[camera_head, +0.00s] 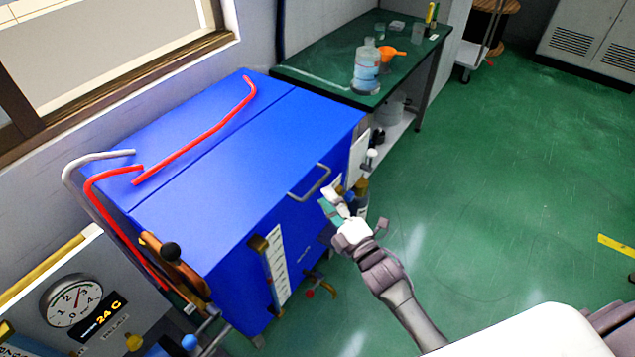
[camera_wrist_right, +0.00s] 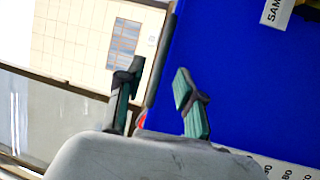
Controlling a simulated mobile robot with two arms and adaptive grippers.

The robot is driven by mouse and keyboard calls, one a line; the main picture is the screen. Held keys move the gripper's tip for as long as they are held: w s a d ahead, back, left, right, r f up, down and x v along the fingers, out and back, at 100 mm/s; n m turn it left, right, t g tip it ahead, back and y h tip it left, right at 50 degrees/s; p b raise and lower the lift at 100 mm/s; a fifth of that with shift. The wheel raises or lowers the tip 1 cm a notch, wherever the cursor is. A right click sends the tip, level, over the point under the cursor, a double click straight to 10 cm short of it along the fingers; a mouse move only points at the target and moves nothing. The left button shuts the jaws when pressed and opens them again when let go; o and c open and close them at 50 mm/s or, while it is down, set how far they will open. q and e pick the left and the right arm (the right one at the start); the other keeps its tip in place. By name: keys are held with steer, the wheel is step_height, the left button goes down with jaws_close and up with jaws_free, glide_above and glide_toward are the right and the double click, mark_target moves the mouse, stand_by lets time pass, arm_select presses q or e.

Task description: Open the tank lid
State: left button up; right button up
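The blue tank (camera_head: 290,215) stands at centre left in the head view, its flat blue lid (camera_head: 240,150) lying shut. A grey bar handle (camera_head: 322,186) sits at the lid's front edge. My right gripper (camera_head: 329,198) is beside the tank's front, close to the handle. In the right wrist view, my right gripper (camera_wrist_right: 158,70) has its two green-padded fingers spread apart. A dark grey bar (camera_wrist_right: 160,60), seemingly the handle, shows between them; contact cannot be told. The tank's blue face (camera_wrist_right: 245,85) fills the right of that view. My left gripper is not in view.
Red hoses (camera_head: 200,130) lie over the lid. A gauge panel (camera_head: 75,300) is at lower left. A valve (camera_head: 320,285) and a white scale (camera_head: 276,270) are on the tank's front. A green table (camera_head: 320,80) with bottles stands behind.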

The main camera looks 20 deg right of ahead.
mark_target(317, 185)
steer(key=x, duration=0.5)
steer(key=shift+w, duration=0.15)
jaws_close()
